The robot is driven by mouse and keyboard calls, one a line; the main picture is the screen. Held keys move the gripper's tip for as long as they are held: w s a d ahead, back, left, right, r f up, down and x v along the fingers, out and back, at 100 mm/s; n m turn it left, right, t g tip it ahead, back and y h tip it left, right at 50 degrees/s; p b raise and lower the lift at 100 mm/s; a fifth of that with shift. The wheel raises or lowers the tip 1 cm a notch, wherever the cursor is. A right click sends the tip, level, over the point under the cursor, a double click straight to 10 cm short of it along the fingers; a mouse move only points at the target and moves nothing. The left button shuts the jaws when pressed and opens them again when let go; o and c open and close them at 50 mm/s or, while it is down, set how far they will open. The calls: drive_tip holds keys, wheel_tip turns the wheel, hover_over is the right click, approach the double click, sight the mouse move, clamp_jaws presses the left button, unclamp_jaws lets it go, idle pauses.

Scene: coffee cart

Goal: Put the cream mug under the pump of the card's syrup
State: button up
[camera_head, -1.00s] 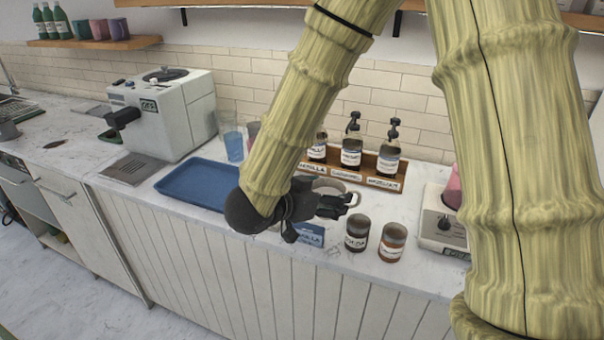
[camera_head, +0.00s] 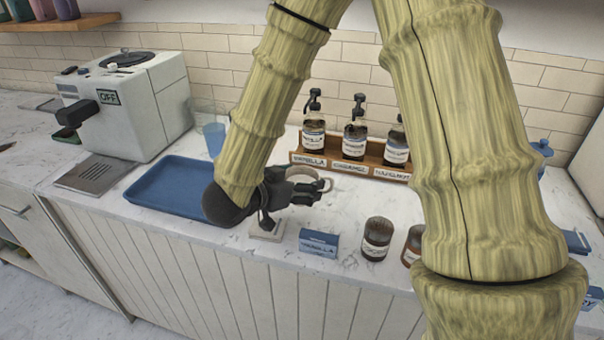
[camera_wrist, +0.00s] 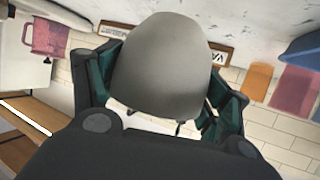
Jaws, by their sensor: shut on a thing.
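My gripper (camera_head: 296,188) is shut on the cream mug (camera_head: 325,180), above the counter in front of the syrup rack. The gripper partly hides the mug in the head view. In the wrist view the mug (camera_wrist: 160,65) looks grey in shade, between the green fingers. The wooden rack (camera_head: 345,167) holds three pump bottles: a left one (camera_head: 314,140) over a label that looks like vanilla, a middle one (camera_head: 355,143), and a right one (camera_head: 396,150) over a hazelnut-like label. A blue card (camera_head: 318,242) stands at the counter front; its blurred word looks like vanilla.
Two brown jars (camera_head: 376,240) stand right of the card, the second partly behind my arm. A small pale square block (camera_head: 267,230) lies left of the card. A blue tray (camera_head: 172,187) and a white coffee machine (camera_head: 125,105) are at left. A blue glass (camera_head: 214,138) stands behind my arm.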

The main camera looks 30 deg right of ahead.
drive_tip(key=w+d+p, duration=0.1)
drive_tip(key=w+d, duration=0.2)
drive_tip(key=w, duration=0.1)
drive_tip(key=w+d, duration=0.3)
drive_tip(key=w+d+f+p, duration=0.1)
drive_tip(key=w+d, duration=0.2)
drive_tip(key=w, duration=0.1)
drive_tip(key=shift+w+p, duration=0.3)
drive_tip(key=shift+w, duration=0.05)
drive_tip(key=shift+w+f+p, duration=0.1)
drive_tip(key=shift+f+p, duration=0.3)
drive_tip(key=shift+f, duration=1.45)
drive_tip(key=o, duration=1.3)
drive_tip(key=shift+f, duration=0.1)
drive_tip(key=shift+o, duration=0.2)
drive_tip(key=b+v, duration=0.2)
drive_tip(key=v, duration=1)
drive_tip(key=shift+r, duration=0.25)
